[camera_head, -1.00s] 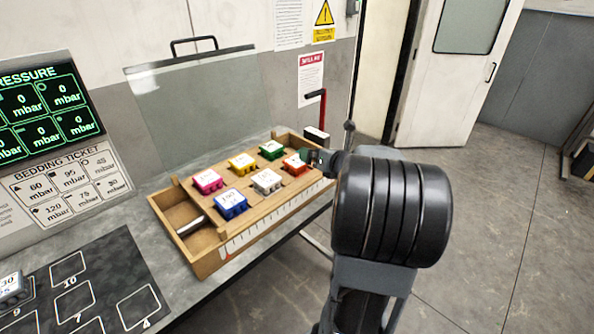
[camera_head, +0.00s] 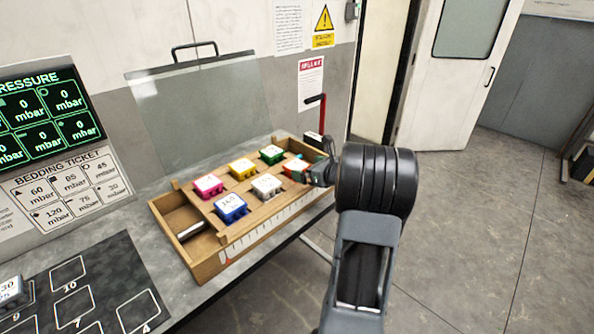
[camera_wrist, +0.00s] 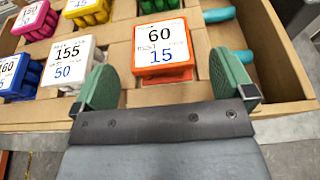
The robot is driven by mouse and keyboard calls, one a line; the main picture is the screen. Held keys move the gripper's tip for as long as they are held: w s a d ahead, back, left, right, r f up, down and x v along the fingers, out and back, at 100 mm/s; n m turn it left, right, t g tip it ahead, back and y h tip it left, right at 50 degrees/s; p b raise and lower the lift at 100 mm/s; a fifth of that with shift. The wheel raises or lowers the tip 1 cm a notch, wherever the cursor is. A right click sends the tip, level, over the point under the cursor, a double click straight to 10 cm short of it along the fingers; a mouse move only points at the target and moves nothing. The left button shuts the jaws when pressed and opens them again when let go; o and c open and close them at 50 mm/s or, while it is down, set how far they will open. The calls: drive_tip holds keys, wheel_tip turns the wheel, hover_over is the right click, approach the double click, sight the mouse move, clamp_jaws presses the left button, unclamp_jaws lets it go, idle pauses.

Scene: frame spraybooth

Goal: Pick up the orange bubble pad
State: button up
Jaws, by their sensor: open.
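The orange bubble pad (camera_wrist: 162,48) has a white label reading 60 and 15. It lies in the wooden tray (camera_head: 215,262), in the upper middle of the wrist view. In the head view the orange pad (camera_head: 296,164) is at the tray's right end, partly hidden by my gripper (camera_head: 312,171). In the wrist view my gripper (camera_wrist: 168,85) is open and empty, its green fingers to the left and right of the orange pad's near end. Whether the fingers touch it cannot be told.
White (camera_head: 267,186), green (camera_head: 271,154), yellow (camera_head: 241,168), pink (camera_head: 208,186) and blue (camera_head: 231,207) pads lie close by in the tray. A clear panel (camera_head: 205,110) stands behind it. A red lever (camera_head: 321,112) rises at the tray's far right.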

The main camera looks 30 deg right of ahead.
sight(298, 166)
drive_tip(key=shift+p+x, duration=0.65)
drive_tip(key=shift+x, duration=1.85)
drive_tip(key=c, duration=0.9)
drive_tip(key=shift+r, duration=0.1)
